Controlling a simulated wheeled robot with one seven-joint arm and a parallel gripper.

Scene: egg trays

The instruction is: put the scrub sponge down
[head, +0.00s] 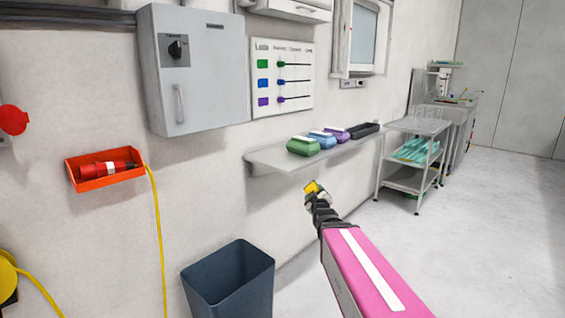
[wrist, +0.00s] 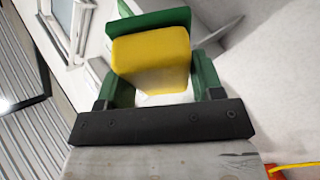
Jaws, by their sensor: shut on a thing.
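The scrub sponge (wrist: 152,52) is a yellow block with a green layer at its far end in the wrist view. My gripper (wrist: 158,80) is shut on it, with one green finger on each side. In the head view the sponge (head: 312,188) is a small yellow patch at the end of my arm. My gripper (head: 317,190) there is in the air, in front of and below the wall shelf (head: 270,158) as seen in the picture. The finger tips are partly hidden by the sponge.
The shelf holds a green case (head: 303,146), a blue case (head: 322,139), a purple case (head: 337,135) and a black tray (head: 363,130). A dark bin (head: 228,285) stands on the floor at lower left. A grey cabinet (head: 195,70) hangs above. A steel cart (head: 408,182) stands right.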

